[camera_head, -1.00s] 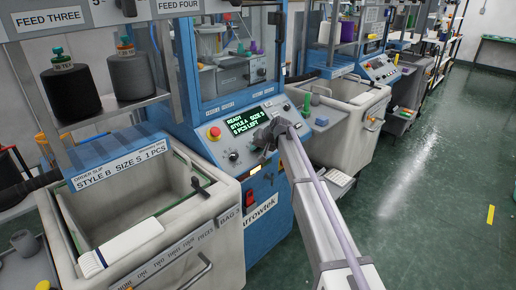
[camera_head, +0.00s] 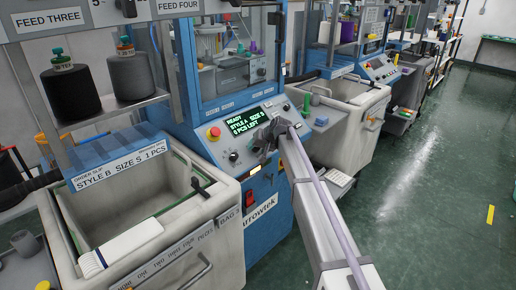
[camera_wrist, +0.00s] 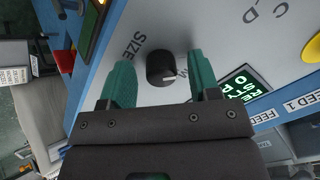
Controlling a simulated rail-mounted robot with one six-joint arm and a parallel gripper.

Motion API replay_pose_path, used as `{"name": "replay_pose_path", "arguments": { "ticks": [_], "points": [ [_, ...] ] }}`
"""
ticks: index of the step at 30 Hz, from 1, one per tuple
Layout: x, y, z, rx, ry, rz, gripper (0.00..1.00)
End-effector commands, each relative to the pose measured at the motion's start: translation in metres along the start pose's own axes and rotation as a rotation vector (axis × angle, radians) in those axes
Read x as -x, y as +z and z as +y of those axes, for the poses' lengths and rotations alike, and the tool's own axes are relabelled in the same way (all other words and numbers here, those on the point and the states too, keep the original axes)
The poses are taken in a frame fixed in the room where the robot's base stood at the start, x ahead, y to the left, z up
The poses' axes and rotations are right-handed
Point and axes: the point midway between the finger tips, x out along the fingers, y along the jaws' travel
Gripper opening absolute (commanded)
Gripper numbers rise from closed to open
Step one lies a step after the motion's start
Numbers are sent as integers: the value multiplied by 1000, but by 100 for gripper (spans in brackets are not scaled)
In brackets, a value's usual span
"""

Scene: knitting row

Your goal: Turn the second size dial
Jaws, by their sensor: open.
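The size dial, a black round knob (camera_wrist: 161,69) with a pale pointer line, sits on the grey control panel (camera_wrist: 205,30) beside the printed word SIZE. My gripper (camera_wrist: 160,75) is open, with its two green fingers on either side of the knob and a gap visible on both sides. In the head view my gripper (camera_head: 268,136) is at the panel of the blue machine, and it hides the dial there.
A red button on a yellow base (camera_head: 213,133) and a small black knob (camera_head: 233,156) are on the panel left of my gripper. A bin (camera_head: 222,205) with an order slip stands at the left. Another bin (camera_head: 345,130) stands behind my arm. The floor at the right is clear.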

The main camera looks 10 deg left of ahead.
Motion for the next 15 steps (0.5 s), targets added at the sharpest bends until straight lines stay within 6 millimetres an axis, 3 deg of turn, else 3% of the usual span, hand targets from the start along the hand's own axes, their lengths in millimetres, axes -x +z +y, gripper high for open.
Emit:
{"name": "replay_pose_path", "arguments": {
  "ticks": [5, 12, 15],
  "points": [
    [30, -2, -4, -1, 0, 0, 56],
    [92, -3, -5, -2, 0, 1, 56],
    [106, -2, -3, 0, 0, 0, 56]
  ]
}}
